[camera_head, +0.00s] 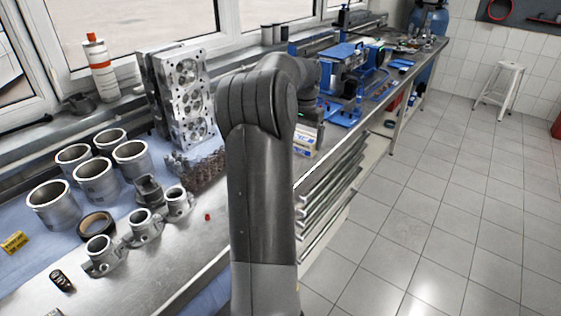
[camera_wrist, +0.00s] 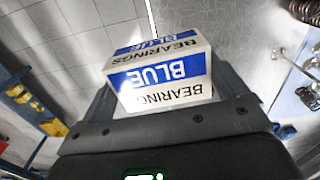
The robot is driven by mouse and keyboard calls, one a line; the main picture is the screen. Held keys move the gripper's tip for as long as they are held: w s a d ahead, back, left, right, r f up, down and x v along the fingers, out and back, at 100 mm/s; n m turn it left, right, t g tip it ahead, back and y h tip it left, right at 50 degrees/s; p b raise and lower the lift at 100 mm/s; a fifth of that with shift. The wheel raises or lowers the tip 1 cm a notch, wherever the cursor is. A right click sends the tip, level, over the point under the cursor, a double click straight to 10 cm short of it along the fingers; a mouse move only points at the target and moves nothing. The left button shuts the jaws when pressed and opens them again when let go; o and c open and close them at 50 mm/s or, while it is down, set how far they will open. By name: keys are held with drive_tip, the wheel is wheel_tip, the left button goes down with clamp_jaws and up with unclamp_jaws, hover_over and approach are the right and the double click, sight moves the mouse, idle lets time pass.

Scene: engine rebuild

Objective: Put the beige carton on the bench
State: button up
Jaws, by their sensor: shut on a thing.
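The beige carton (camera_wrist: 160,78) is a small pale box with a blue band and the words BLUE and BEARINGS. In the wrist view it sits between the two dark fingers of my gripper (camera_wrist: 166,88), which is shut on it. In the head view the carton (camera_head: 304,140) shows just right of my arm, near the front edge of the bench (camera_head: 205,262). My arm hides most of the gripper there. I cannot tell whether the carton touches the bench or hangs in front of its edge.
Several metal cylinder sleeves (camera_head: 97,180), piston parts (camera_head: 141,222) and a cylinder head (camera_head: 185,95) stand on the left of the bench. A blue vise-like fixture (camera_head: 345,75) stands farther back. Open drawers (camera_head: 328,195) jut out below the front edge.

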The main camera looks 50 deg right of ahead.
sight(315, 136)
drive_tip(key=s+d, duration=0.2)
drive_tip(key=s, duration=0.1)
drive_tip(key=shift+m, duration=0.3)
drive_tip(key=shift+d+f, duration=0.1)
drive_tip(key=w+f, duration=0.2)
drive_tip(key=w, duration=0.1)
drive_tip(key=w+a+f, duration=0.1)
drive_tip(key=w+f, duration=0.1)
drive_tip(key=w, duration=0.2)
drive_tip(key=w+f, duration=0.2)
drive_tip(key=w, duration=0.2)
drive_tip(key=shift+a+f, duration=0.25)
drive_tip(key=shift+f, duration=2.1)
drive_tip(key=shift+f, duration=0.1)
drive_tip(key=o, duration=0.8)
drive_tip(key=shift+o, duration=0.2)
